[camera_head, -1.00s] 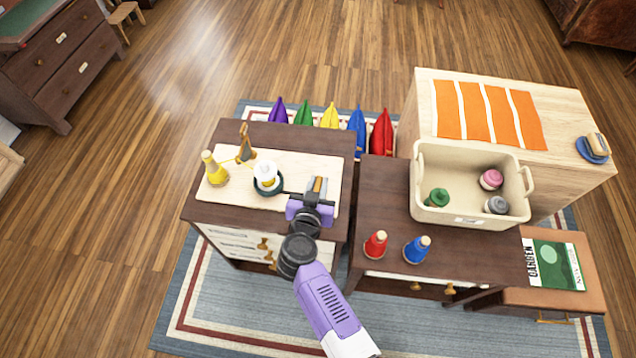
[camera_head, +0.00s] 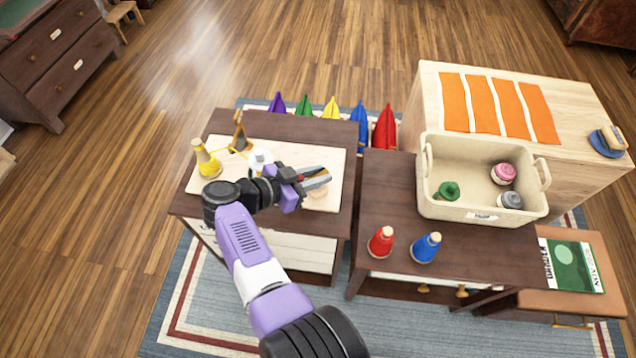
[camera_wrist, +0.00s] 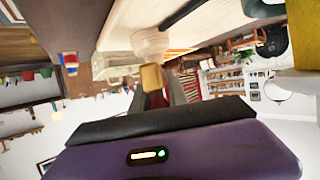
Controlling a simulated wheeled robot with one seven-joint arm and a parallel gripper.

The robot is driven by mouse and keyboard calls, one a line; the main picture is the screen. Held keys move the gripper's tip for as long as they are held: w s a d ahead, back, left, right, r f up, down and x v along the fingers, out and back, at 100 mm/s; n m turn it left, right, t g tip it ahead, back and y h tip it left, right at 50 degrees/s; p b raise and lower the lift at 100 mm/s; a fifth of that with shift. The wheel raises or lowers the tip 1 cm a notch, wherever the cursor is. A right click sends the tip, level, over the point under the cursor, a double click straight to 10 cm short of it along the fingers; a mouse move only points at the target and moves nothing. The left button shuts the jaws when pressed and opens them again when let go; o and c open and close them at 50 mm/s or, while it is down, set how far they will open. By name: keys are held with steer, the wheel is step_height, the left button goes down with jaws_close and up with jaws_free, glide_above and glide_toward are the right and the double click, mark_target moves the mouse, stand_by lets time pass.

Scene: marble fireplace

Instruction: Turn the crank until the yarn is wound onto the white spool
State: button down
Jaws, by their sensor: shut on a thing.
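The white spool (camera_head: 261,160) stands on the pale board on the left cabinet, its lower part hidden behind my arm. The yellow yarn cone (camera_head: 206,160) stands to its left. A thin yellow strand runs from the cone by the wooden guide (camera_head: 239,134) towards the spool. My gripper (camera_head: 322,178) is right of the spool, its fingers pointing right. In the wrist view its fingers are shut on a small tan piece (camera_wrist: 152,78), seemingly the crank handle, with a pale round wooden part (camera_wrist: 150,42) beyond. The crank arm is mostly hidden. How much yarn is on the spool is unclear.
Red (camera_head: 381,243) and blue (camera_head: 427,248) cones stand on the middle cabinet, beside a cream bin (camera_head: 480,208) holding several spools. Pointed coloured objects stand behind the cabinets.

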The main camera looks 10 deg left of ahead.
mark_target(314, 176)
steer(key=shift+f+m+g+h+b, duration=0.15)
steer(key=shift+m+g+h+b, duration=0.4)
steer(key=shift+b, duration=0.85)
steer(key=shift+f+m+g+h+b, duration=0.2)
steer(key=shift+m+g+b, duration=0.5)
steer(key=shift+b, duration=0.7)
steer(key=shift+r+b, duration=0.1)
steer(key=shift+b, duration=0.25)
steer(key=shift+r+m+g+h+b, duration=0.25)
steer(key=shift+m+g+b, duration=0.1)
steer(key=shift+g+b, duration=0.1)
steer(key=c, duration=1.4)
jaws_free()
steer(key=shift+d, duration=0.1)
steer(key=shift+o, duration=0.2)
steer(key=b+v, duration=0.2)
steer(key=v, duration=0.4)
steer(key=shift+a+f, duration=0.1)
steer(key=shift+a, duration=0.15)
steer(key=shift+v, duration=0.75)
